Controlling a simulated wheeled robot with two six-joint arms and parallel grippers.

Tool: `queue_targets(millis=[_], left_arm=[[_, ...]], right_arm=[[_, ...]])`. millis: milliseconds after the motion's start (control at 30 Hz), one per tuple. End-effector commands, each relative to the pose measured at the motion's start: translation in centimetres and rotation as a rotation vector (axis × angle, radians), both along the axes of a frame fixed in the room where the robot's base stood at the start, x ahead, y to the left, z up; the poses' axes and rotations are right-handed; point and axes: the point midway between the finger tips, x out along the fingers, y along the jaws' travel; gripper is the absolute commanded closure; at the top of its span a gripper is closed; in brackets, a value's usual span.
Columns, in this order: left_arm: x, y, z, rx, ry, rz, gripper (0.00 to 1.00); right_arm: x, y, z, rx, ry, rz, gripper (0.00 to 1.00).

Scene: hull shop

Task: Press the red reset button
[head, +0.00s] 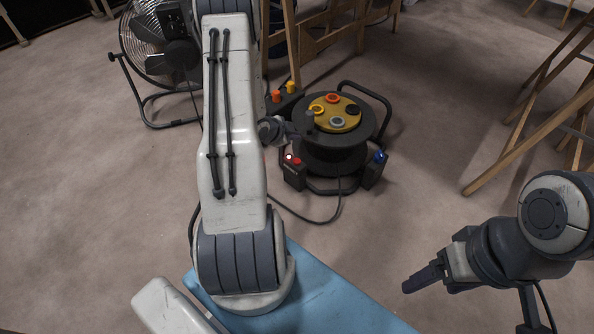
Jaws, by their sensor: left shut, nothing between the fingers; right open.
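The red button (297,161) sits on top of a small dark box (294,176) at the front left of a black cable reel (335,158). A small bright light shows beside the button. My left gripper (308,126) is shut and empty. In the picture it lies above the red button, at the left edge of the reel's top; its exact height and any contact there are hard to tell. My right gripper (410,286) is open and empty, low at the right, well away from the reel.
The reel's yellow top (323,122) carries several coloured sockets. A box with orange (277,95) and yellow (290,86) knobs stands behind left; a blue knob (380,156) is at the right. A fan (150,45), wooden trestles (525,120) and a floor cable (318,222) surround it.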

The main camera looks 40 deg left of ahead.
Motion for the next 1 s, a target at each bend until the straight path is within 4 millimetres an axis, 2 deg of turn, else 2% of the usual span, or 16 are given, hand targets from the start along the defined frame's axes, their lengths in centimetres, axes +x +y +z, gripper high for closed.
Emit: queue_targets(millis=[367,567,767,1000], left_arm=[[-0.1,0.1,-0.2,0.0,-0.005,-0.001,1.0],[-0.1,0.1,-1.0,0.0,-0.005,-0.001,1.0],[-0.1,0.1,-3.3,0.0,-0.004,-0.001,1.0],[-0.1,0.1,-6.9,0.0,-0.004,-0.001,1.0]], right_arm=[[0.0,0.0,-0.1,0.001,-0.001,0.0,0.24],[0.0,0.0,-0.9,0.001,-0.001,0.0,0.24],[0.0,0.0,-3.1,0.001,-0.001,0.0,0.24],[0.0,0.0,-6.6,0.0,0.0,0.0,0.24]])
